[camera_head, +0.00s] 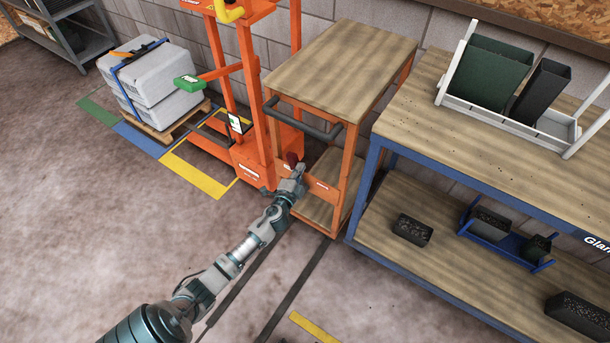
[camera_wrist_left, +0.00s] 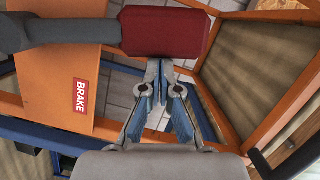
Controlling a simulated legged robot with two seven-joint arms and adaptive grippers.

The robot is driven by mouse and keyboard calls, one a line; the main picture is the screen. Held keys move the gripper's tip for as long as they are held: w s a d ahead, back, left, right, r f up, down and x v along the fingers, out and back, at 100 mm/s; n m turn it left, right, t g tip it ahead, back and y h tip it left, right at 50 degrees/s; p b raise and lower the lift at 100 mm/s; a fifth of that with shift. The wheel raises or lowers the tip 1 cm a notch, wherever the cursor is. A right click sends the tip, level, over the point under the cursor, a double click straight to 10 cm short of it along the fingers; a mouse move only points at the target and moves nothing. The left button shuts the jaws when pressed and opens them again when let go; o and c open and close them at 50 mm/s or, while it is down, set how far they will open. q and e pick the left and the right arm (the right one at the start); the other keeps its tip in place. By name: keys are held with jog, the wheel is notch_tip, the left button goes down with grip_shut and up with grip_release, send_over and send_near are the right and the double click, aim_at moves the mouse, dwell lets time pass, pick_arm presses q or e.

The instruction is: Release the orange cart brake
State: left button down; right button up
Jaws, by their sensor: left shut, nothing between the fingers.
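The orange cart (camera_head: 345,138) has a wooden top and stands between the orange lift and the blue workbench. Its brake lever has a dark red grip (camera_head: 292,159) on the front side. In the left wrist view the red grip (camera_wrist_left: 163,32) is large and joins a grey rod at its left. A red BRAKE label (camera_wrist_left: 81,96) is on the orange panel below the rod. My left gripper (camera_head: 299,170) is shut and empty at the grip. In the left wrist view its fingertips (camera_wrist_left: 158,68) are just below the red grip; whether they touch it I cannot tell. My right gripper is not in view.
The orange lift (camera_head: 256,100) with a green handle stands close at the cart's left. The blue workbench (camera_head: 365,180) with pots and trays stands close at its right. The floor in front is clear.

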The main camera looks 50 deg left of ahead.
aim_at(292, 164)
pick_arm(q)
jog(key=shift+s+a+f+n+h+p, duration=0.1)
jog(key=shift+s+a+n+h+p, duration=0.15)
jog(key=shift+a+n, duration=0.45)
jog(key=shift+s+a+n+h+p, duration=0.15)
jog(key=shift+a+n+p, duration=0.2)
jog(key=shift+a, duration=0.5)
jog(key=shift+a+g+y, duration=0.1)
jog(key=shift+g+y, duration=0.2)
